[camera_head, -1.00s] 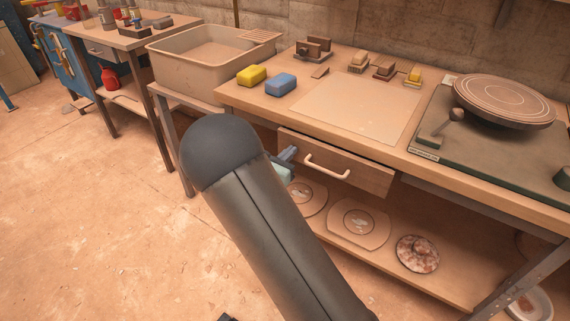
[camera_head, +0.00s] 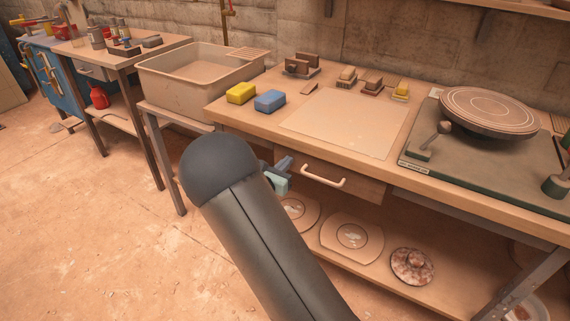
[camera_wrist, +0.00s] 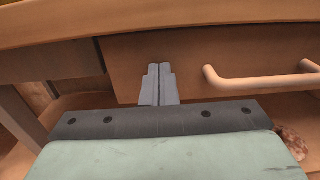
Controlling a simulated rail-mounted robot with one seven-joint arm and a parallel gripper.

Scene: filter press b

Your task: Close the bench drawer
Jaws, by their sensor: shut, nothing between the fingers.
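The bench drawer (camera_head: 362,187) has a plain wooden front and a pale bar handle (camera_head: 325,177). Its front sits close under the bench top's front edge and looks nearly or fully in; I cannot tell if a small gap is left. In the wrist view the drawer front (camera_wrist: 225,50) fills the middle, with the handle (camera_wrist: 255,83) to the right. My gripper (camera_wrist: 159,72) is shut and empty, its fingertips at the drawer front left of the handle. Whether they touch is unclear. In the head view my gripper (camera_head: 287,163) is partly hidden behind my arm.
The bench top (camera_head: 232,113) carries a yellow sponge (camera_head: 241,93), a blue sponge (camera_head: 270,101), small blocks and a round wheel (camera_head: 487,108). A lower shelf (camera_head: 385,268) holds several plates. A tan basin (camera_head: 190,80) stands left. The floor at left is clear.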

